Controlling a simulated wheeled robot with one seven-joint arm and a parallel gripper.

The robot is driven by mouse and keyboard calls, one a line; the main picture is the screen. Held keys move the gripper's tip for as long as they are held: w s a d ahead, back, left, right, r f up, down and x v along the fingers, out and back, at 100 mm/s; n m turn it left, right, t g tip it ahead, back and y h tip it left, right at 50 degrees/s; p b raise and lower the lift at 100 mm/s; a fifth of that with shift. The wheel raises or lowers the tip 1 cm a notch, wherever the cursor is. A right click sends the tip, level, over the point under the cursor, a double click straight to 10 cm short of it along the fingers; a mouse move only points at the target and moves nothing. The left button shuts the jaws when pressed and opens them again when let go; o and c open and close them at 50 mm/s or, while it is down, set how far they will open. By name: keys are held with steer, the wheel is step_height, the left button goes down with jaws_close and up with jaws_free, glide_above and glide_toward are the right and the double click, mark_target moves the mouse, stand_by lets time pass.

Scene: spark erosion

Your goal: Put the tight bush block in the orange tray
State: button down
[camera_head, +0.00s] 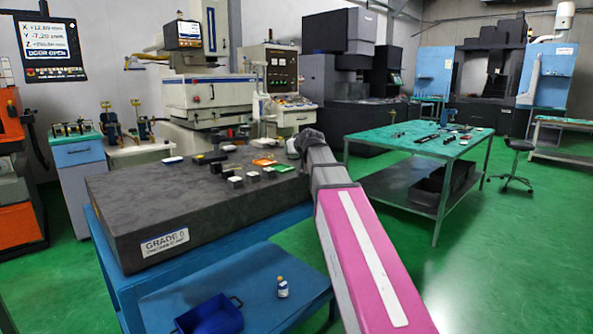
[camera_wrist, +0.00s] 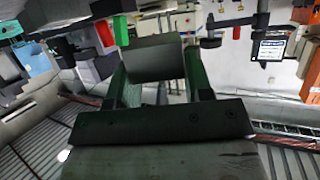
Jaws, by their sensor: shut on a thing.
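My gripper (camera_wrist: 154,72) is shut on a dark grey block (camera_wrist: 152,57), which sits between the two fingers in the wrist view. No label on it can be read, so I cannot confirm that it is the tight bush block. In the head view my arm reaches over the granite plate's right end, and the gripper and held block cannot be made out. A small flat orange piece (camera_head: 263,162), which looks like the orange tray, lies on the plate just left of the arm's far end.
The dark granite plate (camera_head: 130,206) carries several small blocks (camera_head: 236,182) and a green piece (camera_head: 284,168) near the orange one. Its front left is bare. A blue bin (camera_head: 210,315) and a small bottle (camera_head: 282,287) are below. A green-topped table (camera_head: 385,140) stands right.

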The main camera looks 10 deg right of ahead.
steer(key=a+r+n+g+y, duration=0.2)
steer(key=a+r+n+y, duration=0.3)
steer(key=shift+s+a+g, duration=0.3)
steer(key=shift+s, duration=0.05)
steer(key=shift+f, duration=0.1)
steer(key=w+d+f, duration=0.2)
steer(key=d, duration=0.1)
steer(key=w+d+f, duration=0.2)
steer(key=d, duration=0.1)
steer(key=w+d+f, duration=0.2)
steer(key=d+f, duration=0.1)
steer(key=d, duration=0.1)
steer(key=shift+f, duration=1.8)
steer(key=shift+f, duration=0.2)
steer(key=c, duration=0.5)
jaws_free()
steer(key=shift+s+d, duration=0.1)
